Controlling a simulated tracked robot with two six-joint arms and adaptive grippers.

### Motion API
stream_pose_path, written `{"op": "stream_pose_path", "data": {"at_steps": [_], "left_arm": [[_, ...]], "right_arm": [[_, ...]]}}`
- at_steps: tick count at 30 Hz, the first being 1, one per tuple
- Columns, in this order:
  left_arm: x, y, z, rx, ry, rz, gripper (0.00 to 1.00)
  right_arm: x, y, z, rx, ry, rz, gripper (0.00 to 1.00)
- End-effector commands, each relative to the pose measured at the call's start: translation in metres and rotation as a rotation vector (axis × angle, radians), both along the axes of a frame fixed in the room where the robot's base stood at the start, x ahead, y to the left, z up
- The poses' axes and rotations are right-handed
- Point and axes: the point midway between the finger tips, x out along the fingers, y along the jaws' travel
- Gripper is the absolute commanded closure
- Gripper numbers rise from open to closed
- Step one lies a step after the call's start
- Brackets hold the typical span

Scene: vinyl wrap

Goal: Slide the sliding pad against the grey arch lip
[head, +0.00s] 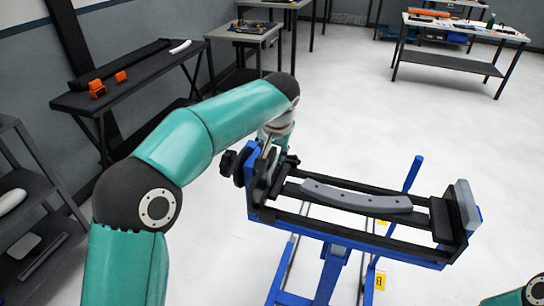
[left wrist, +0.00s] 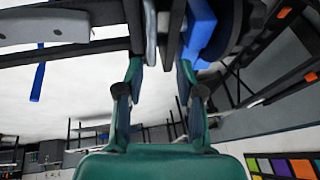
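The grey arch lip (head: 356,196) is a curved strip with small holes, lying along the black rails of a blue stand; its end also shows in the left wrist view (left wrist: 40,28). An upright grey pad (left wrist: 150,32), seemingly the sliding pad, stands at the stand's left end, with a gap to the arch lip. My left gripper (left wrist: 160,70) is open, with its fingertips on either side of the lower end of this pad and a dark plate; contact cannot be told. In the head view my left gripper (head: 268,160) partly hides the pad. My right gripper is out of view.
A second grey pad (head: 467,205) stands at the stand's right end. A blue lever (head: 413,174) rises behind the rails. Black knobs (head: 229,163) stick out at the left end. Tables and a shelf stand by the walls; the floor around the stand is clear.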

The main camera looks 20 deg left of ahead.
Motion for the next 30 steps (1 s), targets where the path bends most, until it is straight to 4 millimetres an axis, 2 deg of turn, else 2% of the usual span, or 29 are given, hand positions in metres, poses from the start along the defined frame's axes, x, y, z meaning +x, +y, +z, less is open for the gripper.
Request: {"op": "stream_pose_path", "data": {"at_steps": [3, 9, 19, 26, 30], "left_arm": [[0.007, 0.003, -0.018, 0.0, 0.002, 0.0, 0.63], [0.014, 0.006, -0.034, -0.001, 0.0, 0.001, 0.63], [0.015, 0.006, -0.037, -0.001, -0.001, -0.001, 0.63], [0.016, 0.006, -0.036, -0.001, -0.002, -0.001, 0.99], [0.016, 0.006, -0.036, -0.001, -0.003, -0.001, 1.0]], "right_arm": [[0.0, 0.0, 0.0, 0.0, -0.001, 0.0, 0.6], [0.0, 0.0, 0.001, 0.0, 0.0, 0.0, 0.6], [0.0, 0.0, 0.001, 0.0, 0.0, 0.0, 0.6], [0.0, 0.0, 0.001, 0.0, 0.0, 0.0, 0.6], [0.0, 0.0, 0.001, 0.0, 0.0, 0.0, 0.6]]}}
